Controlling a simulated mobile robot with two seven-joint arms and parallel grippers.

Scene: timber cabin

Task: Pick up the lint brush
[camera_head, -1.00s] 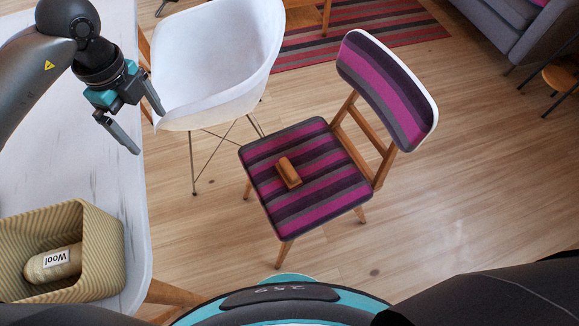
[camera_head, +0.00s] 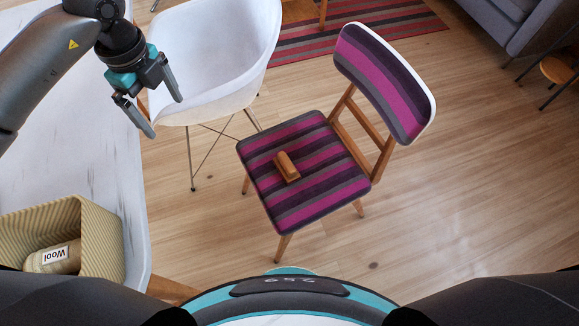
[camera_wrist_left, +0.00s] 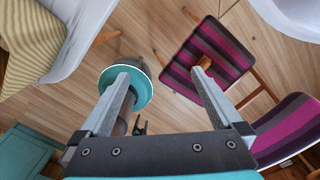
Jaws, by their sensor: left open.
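The lint brush, a small wooden-brown block (camera_head: 286,166), lies on the striped seat of a chair (camera_head: 310,207). It also shows in the left wrist view as a brown piece (camera_wrist_left: 205,62), partly covered by a finger of mine. My left gripper (camera_head: 164,117) is open and empty. It hangs to the left of the chair and apart from the brush, in front of the white armchair in the picture.
A white shell armchair (camera_head: 222,60) stands behind the left gripper. A white table (camera_head: 60,160) at the left carries a ribbed basket (camera_head: 100,240) holding a "Wool" bottle (camera_head: 52,258). The striped chair's backrest (camera_head: 385,80) rises right of the seat. Floor right of it is clear.

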